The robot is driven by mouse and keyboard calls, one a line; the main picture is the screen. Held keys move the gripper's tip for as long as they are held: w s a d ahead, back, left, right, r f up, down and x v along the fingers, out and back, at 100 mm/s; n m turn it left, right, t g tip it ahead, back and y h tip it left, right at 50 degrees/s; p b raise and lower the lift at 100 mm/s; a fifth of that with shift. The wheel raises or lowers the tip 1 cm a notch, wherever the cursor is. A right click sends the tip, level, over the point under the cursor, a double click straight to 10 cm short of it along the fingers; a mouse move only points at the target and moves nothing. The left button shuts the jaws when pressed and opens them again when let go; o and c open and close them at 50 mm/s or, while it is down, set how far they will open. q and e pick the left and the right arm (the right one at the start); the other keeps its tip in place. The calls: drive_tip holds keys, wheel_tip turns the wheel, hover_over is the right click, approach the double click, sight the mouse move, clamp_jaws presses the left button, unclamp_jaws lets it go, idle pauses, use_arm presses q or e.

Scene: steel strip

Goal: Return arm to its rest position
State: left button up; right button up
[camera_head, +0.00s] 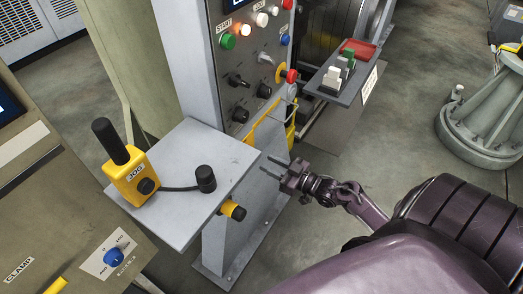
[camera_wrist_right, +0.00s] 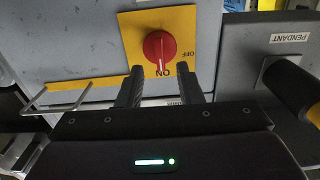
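My right arm comes in from the lower right of the head view. Its gripper (camera_head: 271,165) is open and empty, beside the right edge of the grey shelf and in front of the machine column. In the right wrist view the two fingers (camera_wrist_right: 157,82) are spread apart with nothing between them. A red rotary knob (camera_wrist_right: 159,45) on a yellow ON/OFF plate (camera_wrist_right: 192,22) shows just beyond the fingertips, apparently clear of them. The knob's pointer is toward ON. My left gripper is not in view.
A grey shelf (camera_head: 215,150) holds a yellow JOG pendant (camera_head: 128,176). The control column (camera_head: 195,75) has buttons and knobs. A small tray (camera_head: 345,92) with blocks stands behind the gripper. A wire handle (camera_wrist_right: 70,93) is left of the fingers. Open floor (camera_head: 410,100) lies at right.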

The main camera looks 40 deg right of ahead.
drive_tip(key=v, duration=0.2)
drive_tip(key=shift+s+d, duration=0.1)
drive_tip(key=shift+s, duration=0.1)
idle(0.3)
drive_tip(key=s+a+f+m+g+h, duration=0.15)
drive_tip(key=s+f, duration=0.25)
drive_tip(key=f, duration=0.5)
drive_tip(key=s+a+f+g+h, duration=0.2)
drive_tip(key=s+f+g, duration=0.15)
drive_tip(key=f, duration=0.55)
drive_tip(key=s+a+f+m+g+h, duration=0.1)
drive_tip(key=s+a+f+g, duration=0.1)
drive_tip(key=s+f, duration=0.5)
drive_tip(key=s+a+f+g+h, duration=0.1)
drive_tip(key=s+a+f+g, duration=0.2)
drive_tip(key=s+f, duration=0.4)
drive_tip(key=s+a+f+g+h, duration=0.1)
drive_tip(key=s+a+f+g, duration=0.3)
drive_tip(key=s, duration=1)
wheel_tip(320, 180, down, 3)
drive_tip(key=shift+a+f+g, duration=0.2)
drive_tip(key=shift+a+g, duration=0.05)
drive_tip(key=shift+g, duration=0.55)
drive_tip(key=shift+w+n, duration=0.1)
drive_tip(key=shift+n, duration=0.15)
